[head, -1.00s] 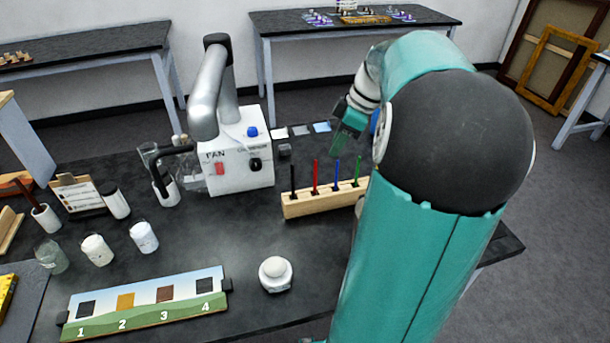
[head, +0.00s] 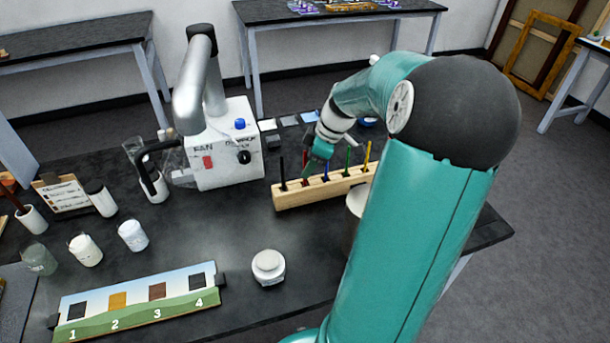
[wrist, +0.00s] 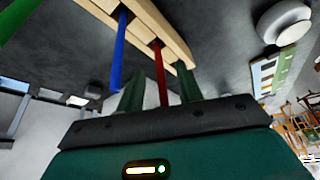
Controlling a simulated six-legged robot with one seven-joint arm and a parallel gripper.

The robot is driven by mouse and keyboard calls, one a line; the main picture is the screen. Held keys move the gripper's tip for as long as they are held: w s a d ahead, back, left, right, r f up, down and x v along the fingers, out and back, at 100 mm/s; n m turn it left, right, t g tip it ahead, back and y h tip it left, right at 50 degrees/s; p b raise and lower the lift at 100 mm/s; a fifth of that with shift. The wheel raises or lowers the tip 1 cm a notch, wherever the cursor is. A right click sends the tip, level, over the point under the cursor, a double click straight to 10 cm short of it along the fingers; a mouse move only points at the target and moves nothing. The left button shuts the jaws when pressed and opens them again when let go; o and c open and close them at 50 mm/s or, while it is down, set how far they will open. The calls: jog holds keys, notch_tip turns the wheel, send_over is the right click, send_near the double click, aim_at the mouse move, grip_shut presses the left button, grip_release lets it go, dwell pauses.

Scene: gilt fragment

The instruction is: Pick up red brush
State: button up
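The red brush (wrist: 160,75) stands in a wooden rack (head: 325,191). In the wrist view its red handle shows between the two fingers of my gripper (wrist: 160,82), with gaps on both sides. The gripper is open. In the head view my gripper (head: 312,163) is over the rack and hides most of the red brush (head: 305,182). The blue brush (wrist: 119,50) stands beside the red one, just outside the fingers in the wrist view. I cannot tell how deep the handle sits between the fingers.
A black brush (head: 282,174), a green brush (head: 347,159) and a yellow brush (head: 367,154) share the rack. A white fan box (head: 226,160) stands behind left. A white lidded jar (head: 268,267) and a numbered panel (head: 137,308) are in front. The tabletop between is clear.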

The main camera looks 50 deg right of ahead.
jog(key=shift+x, duration=0.9)
grip_shut()
jog(key=shift+r, duration=0.1)
notch_tip(320, 180, up, 10)
